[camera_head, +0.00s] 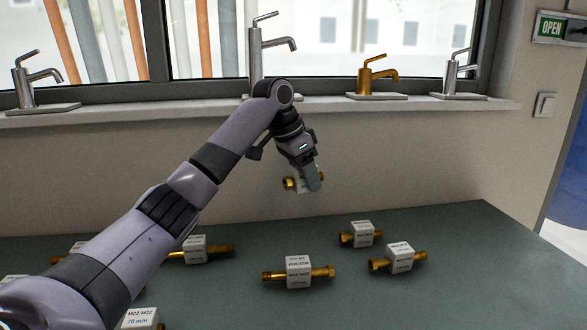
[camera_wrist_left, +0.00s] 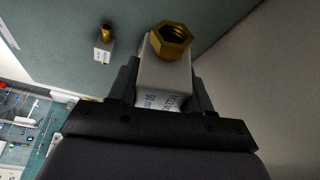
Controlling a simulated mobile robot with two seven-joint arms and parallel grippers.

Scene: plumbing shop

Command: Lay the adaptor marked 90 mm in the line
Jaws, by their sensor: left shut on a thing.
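My left gripper (camera_head: 308,178) is shut on a brass adaptor with a white block (camera_wrist_left: 165,78), held above the table near the wall. A block in front (camera_head: 139,319) reads 70 mm. Other prints are too small to read surely. My right gripper is not in view.
The green-grey table (camera_head: 440,300) runs along the wall under a window sill (camera_head: 330,105) with several taps on it. My left arm hides part of the table's left side, where more adaptors partly show. The right front of the table is clear.

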